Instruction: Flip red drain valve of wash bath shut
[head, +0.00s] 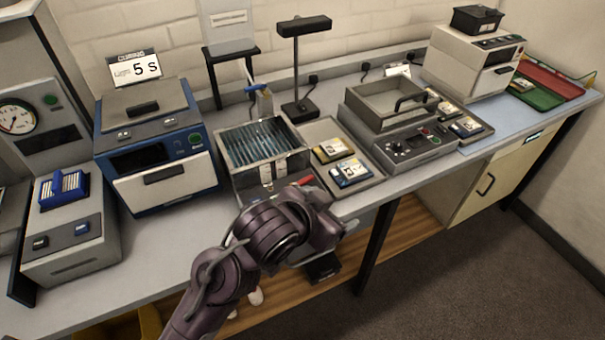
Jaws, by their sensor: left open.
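The wash bath (238,178) is a clear-walled tank with a dark slatted rack in its top, standing at the front edge of the bench. The red drain valve (305,181) shows as a short red handle low at its front right corner, sloping slightly up to the right. My left gripper (322,222) is at the end of the dark purple arm, just in front of and below the valve. The wrist hides most of it and the bath's lower front. Its fingers and any contact with the red handle cannot be made out. My right gripper is not in view.
A blue and white machine (165,185) stands left of the bath. A tray with small labelled cartridges (351,170) lies close on the right, then a grey open-topped unit (395,105). A black lamp stand (296,70) rises behind. The bench's front edge and a leg (377,245) are near my arm.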

